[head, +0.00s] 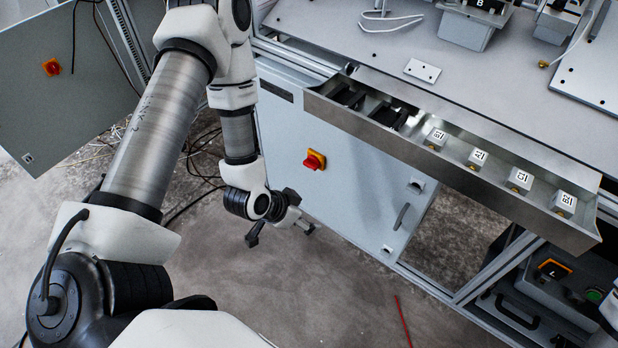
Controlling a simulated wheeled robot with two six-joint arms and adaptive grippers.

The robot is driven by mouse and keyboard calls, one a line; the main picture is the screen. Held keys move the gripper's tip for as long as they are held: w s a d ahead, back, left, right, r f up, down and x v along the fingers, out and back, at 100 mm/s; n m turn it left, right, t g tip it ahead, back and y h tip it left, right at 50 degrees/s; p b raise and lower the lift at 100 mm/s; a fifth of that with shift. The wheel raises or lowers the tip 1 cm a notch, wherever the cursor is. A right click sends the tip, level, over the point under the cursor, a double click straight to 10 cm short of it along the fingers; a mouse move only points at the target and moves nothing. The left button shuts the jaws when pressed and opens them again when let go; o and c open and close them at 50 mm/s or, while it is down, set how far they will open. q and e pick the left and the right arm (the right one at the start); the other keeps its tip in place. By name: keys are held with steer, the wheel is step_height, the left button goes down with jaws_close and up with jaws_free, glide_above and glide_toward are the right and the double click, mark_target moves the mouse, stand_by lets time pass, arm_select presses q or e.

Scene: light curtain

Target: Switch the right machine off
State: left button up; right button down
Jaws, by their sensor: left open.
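A red rotary switch on a yellow plate (314,160) sits on the light grey front door of the right machine (350,195). Its knob looks slanted; I cannot tell its setting for sure. A second red and yellow switch (51,67) is on the grey panel of the left machine (75,110). My left gripper (281,232) is open and empty, pointing down, below and slightly left of the right machine's switch, and apart from it. Its two fingers are spread. My right gripper is not in view.
A metal tray (520,208) with several labelled grey blocks juts out above the door on the right. A door handle (401,217) sits lower right. Cables (200,165) hang and lie at left. A control box (555,290) stands lower right. Floor in front is mostly clear.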

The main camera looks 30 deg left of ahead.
arm_select(q)
steer(key=w+a+f+t+b, duration=0.6)
steer(key=w+f+b, duration=0.3)
steer(key=b, duration=0.8)
steer(key=n+t+y+b, duration=0.1)
steer(key=n+t+b, duration=0.35)
steer(key=b, duration=1.45)
glide_toward(308, 167)
steer(key=w+f+m+t, duration=0.1)
steer(key=w+m, duration=0.1)
steer(key=shift+n+y, duration=0.25)
steer(key=shift+y, duration=0.05)
steer(key=w+b, duration=0.1)
steer(key=w, duration=0.1)
steer(key=w+b, duration=0.2)
steer(key=w, duration=0.1)
steer(key=w+d+b, duration=0.1)
steer(key=w+b, duration=0.1)
steer(key=shift+w+d+r, duration=0.1)
steer(key=shift+w+r, duration=0.1)
steer(key=shift+w, duration=0.1)
steer(key=c, duration=1.2)
